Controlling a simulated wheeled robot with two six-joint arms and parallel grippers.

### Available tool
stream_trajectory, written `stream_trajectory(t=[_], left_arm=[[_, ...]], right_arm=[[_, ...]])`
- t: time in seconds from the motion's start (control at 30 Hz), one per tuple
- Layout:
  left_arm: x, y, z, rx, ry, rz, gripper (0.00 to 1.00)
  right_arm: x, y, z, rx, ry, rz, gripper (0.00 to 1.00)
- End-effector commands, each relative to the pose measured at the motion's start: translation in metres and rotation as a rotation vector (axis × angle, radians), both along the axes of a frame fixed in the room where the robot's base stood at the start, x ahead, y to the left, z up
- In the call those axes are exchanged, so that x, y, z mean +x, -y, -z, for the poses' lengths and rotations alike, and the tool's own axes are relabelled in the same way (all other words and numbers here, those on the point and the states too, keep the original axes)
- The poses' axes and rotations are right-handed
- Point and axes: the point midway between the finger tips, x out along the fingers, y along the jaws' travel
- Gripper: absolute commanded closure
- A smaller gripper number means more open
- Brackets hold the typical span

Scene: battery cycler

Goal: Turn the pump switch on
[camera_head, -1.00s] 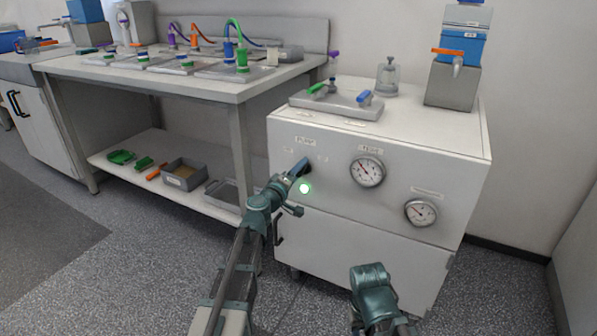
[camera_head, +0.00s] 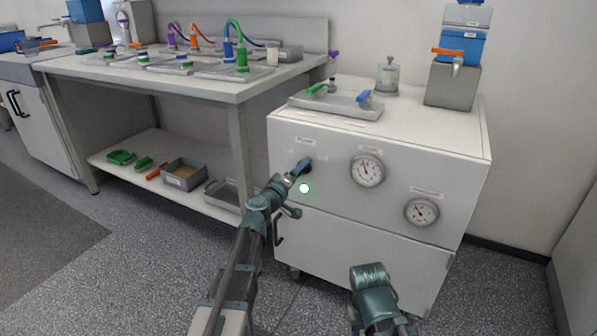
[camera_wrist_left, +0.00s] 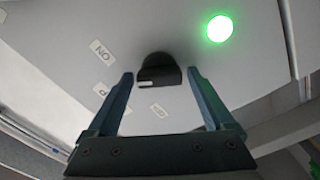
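The pump switch is a dark round knob (camera_wrist_left: 160,71) on the white cabinet's front (camera_head: 440,165), with a small pale mark on its edge. In the left wrist view an ON label (camera_wrist_left: 102,51) and another small label (camera_wrist_left: 158,110) sit near it. A green lamp (camera_head: 304,188) glows beside it; it also shows in the left wrist view (camera_wrist_left: 219,29). My left gripper (camera_wrist_left: 161,86) is open, with one finger on each side of the knob and visible gaps between. My right gripper (camera_head: 370,275) is low in front of the cabinet; its fingers cannot be made out.
Two round gauges (camera_head: 367,170) (camera_head: 421,212) are on the cabinet front, right of the switch. A metal tray (camera_head: 335,106) with valve handles, a glass jar (camera_head: 388,78) and a grey block (camera_head: 452,87) stand on top. A workbench (camera_head: 150,82) stands to the left.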

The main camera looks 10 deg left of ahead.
Motion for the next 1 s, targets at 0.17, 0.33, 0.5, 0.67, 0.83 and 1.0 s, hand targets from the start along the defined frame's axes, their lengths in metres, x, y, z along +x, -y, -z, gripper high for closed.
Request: stream_trajectory(t=[0.17,0.33,0.5,0.67,0.83,1.0], left_arm=[[0.0,0.0,0.0,-0.002,0.0,-0.001,0.05],[-0.001,-0.001,0.0,-0.003,0.0,-0.001,0.05],[-0.022,-0.005,0.0,-0.003,0.0,-0.001,0.05],[-0.057,-0.014,0.0,-0.003,0.0,-0.003,0.05],[-0.092,-0.024,0.0,-0.002,0.0,-0.002,0.05],[-0.117,-0.031,0.0,-0.002,0.0,-0.002,0.05]], right_arm=[[0.0,0.0,0.0,0.0,0.0,0.0,0.56],[0.0,0.0,0.0,0.0,0.0,0.0,0.56],[0.0,0.0,0.0,0.0,0.0,0.0,0.56],[0.0,0.0,0.0,0.0,0.0,0.0,0.56],[0.0,0.0,0.0,0.0,0.0,0.0,0.56],[0.0,0.0,0.0,0.0,0.0,0.0,0.56]])
